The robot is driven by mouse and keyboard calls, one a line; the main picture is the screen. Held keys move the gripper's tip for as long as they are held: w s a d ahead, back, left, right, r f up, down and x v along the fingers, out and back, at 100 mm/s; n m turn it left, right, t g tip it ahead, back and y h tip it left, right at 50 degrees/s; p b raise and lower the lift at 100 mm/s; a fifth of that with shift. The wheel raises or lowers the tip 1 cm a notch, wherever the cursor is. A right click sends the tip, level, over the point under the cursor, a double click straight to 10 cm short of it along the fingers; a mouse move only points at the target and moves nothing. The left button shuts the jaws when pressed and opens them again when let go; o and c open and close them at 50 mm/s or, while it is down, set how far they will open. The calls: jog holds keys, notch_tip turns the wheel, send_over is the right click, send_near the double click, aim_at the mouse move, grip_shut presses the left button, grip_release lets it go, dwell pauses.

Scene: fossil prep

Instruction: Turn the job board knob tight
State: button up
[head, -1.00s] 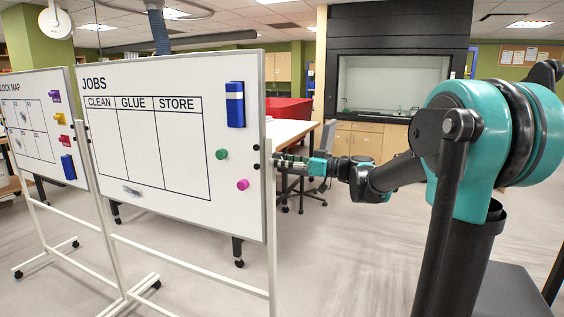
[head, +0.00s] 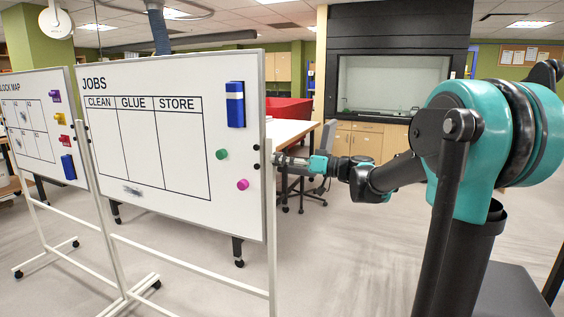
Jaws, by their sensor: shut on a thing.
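The job board (head: 236,190) is a white board headed JOBS, with CLEAN, GLUE and STORE columns, standing upright on a white frame. My gripper (head: 279,160) is at the board's right edge, reaching in from the right with its fingers level. It is shut on the job board knob, which the fingers and board edge hide. Two small black round pieces (head: 256,148) show one above the other on the board's right border, just left of my fingertips. I cannot tell how tight the knob is.
A blue eraser (head: 235,104), a green magnet (head: 222,154) and a pink magnet (head: 243,184) are on the board. A second board (head: 42,150) stands at left. A table (head: 292,131) and a chair (head: 318,165) are behind my gripper. The right floor is open.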

jog(key=o, duration=1.2)
jog(key=shift+c, duration=0.2)
jog(key=v, duration=1.2)
